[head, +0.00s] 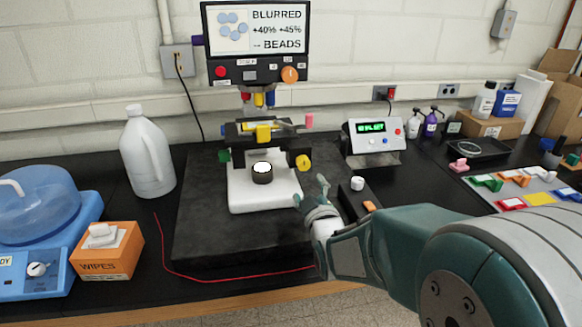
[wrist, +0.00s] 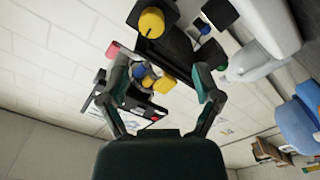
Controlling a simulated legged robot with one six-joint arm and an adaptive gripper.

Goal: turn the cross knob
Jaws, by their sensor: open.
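A yellow knob (head: 303,162) sticks out at the right side of the microscope-like stand (head: 245,135). It also shows in the wrist view as a round yellow knob (wrist: 151,22) on a dark block, beyond my fingertips. It may be the cross knob, but its exact shape is too small to tell. A green knob (head: 224,155) sits on the stand's left side. My gripper (head: 310,190) is open and empty, a little below and in front of the yellow knob, beside the white base (head: 262,197). In the wrist view, my gripper (wrist: 163,82) has its fingers spread apart, touching nothing.
A dark slab (head: 210,240) carries the stand, with a red wire (head: 230,280) along its front. A small dark box with a white knob (head: 357,183) stands just right of my gripper. A readout box (head: 375,137) is behind it. A jug (head: 147,155) stands left.

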